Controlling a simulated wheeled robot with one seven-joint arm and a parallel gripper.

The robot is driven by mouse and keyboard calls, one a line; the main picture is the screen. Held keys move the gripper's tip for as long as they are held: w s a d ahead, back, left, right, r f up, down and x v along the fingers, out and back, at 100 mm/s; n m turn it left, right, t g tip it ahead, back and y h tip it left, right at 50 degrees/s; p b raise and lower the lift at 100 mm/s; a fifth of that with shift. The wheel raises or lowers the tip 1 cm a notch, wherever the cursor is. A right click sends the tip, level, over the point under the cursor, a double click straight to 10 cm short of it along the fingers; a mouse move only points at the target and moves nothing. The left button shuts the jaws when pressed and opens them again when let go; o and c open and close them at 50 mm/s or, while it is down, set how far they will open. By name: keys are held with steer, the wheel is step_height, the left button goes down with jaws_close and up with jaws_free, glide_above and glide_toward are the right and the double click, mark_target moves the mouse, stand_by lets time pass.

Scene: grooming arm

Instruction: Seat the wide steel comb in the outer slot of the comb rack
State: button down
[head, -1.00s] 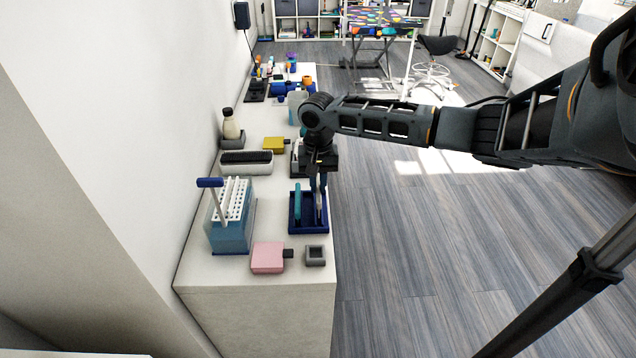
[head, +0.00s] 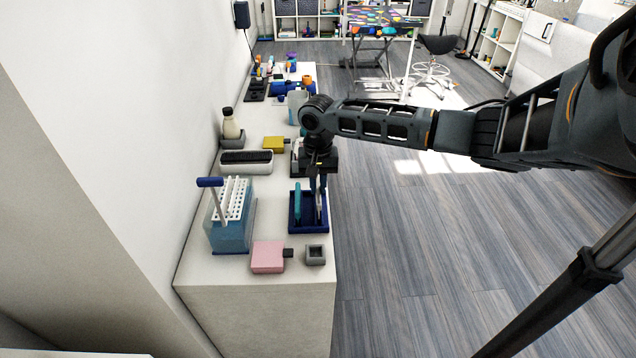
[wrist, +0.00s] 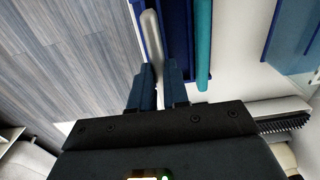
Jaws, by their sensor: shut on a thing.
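The blue comb rack (head: 308,229) stands on the counter near its right edge. A teal comb (head: 297,203) stands in its left slot and also shows in the wrist view (wrist: 203,45). The steel comb (head: 318,205) is upright at the rack's right side, the one by the counter edge. In the wrist view the steel comb (wrist: 152,38) lies along the rack's outer wall (wrist: 137,25), between my fingers. My gripper (head: 317,184) is above the rack's far end, shut on the steel comb. Whether the comb's lower edge touches the slot floor is hidden.
A blue jar with a white perforated insert (head: 229,225) stands left of the rack. A pink block (head: 268,257) and a small grey holder (head: 315,255) are in front. A brush in a white tray (head: 246,162) and a yellow block (head: 274,145) lie behind.

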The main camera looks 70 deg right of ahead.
mark_target(318, 188)
steer(key=shift+f, duration=1.25)
steer(key=c, duration=1)
jaws_free()
steer(key=shift+c, duration=0.2)
step_height(318, 188, up, 8)
steer(key=shift+f+b, duration=0.15)
steer(key=shift+b, duration=0.15)
